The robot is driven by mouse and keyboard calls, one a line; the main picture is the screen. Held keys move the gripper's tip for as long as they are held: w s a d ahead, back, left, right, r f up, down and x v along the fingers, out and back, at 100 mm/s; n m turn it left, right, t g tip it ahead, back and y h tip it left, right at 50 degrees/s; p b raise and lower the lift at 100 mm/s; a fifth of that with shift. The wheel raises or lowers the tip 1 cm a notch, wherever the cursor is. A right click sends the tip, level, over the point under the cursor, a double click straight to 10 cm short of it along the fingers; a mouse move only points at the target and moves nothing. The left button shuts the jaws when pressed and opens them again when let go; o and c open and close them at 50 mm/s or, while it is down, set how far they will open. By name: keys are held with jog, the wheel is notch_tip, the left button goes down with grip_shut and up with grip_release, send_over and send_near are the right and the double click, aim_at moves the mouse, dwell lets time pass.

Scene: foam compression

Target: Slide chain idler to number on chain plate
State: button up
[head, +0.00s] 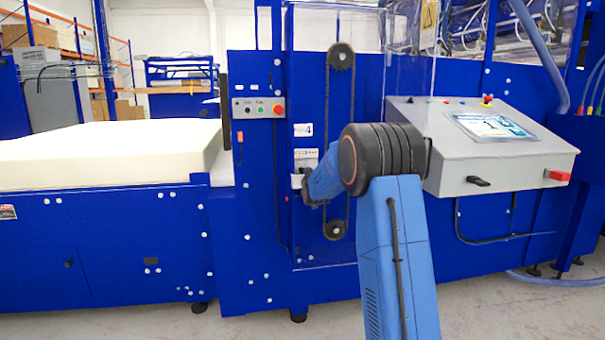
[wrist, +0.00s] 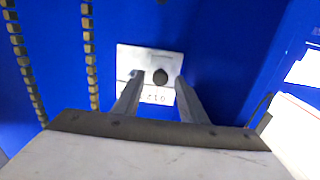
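In the wrist view, a silver plate (wrist: 148,56) with a dark round knob (wrist: 160,77) sits on the blue panel; I take this to be the chain idler. A white strip with partly hidden digits (wrist: 156,96) lies just below the knob, between my fingers. My gripper (wrist: 159,76) is open, one finger on each side of the knob, with a gap visible on both sides. In the head view, my gripper (head: 301,184) is at the blue panel left of the chain (head: 327,130), mostly hidden by my arm. A label reading 4 (head: 303,130) is above it.
The chain runs between an upper sprocket (head: 341,57) and a lower sprocket (head: 335,229). A clear guard (head: 400,70) stands right of it. A grey control console (head: 480,150) is right of my arm. A large foam block (head: 110,150) lies at left.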

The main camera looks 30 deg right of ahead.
grip_shut()
jog(key=shift+s+d, duration=0.2)
jog(key=shift+d, duration=0.5)
jog(key=shift+s+d, duration=0.25)
jog(key=shift+d, duration=0.5)
jog(key=shift+s+d, duration=0.2)
jog(key=shift+d, duration=0.5)
grip_release()
jog(key=shift+s, duration=0.1)
jog(key=v, duration=1.7)
jog(key=shift+s+r, duration=0.1)
jog(key=shift+s, duration=0.05)
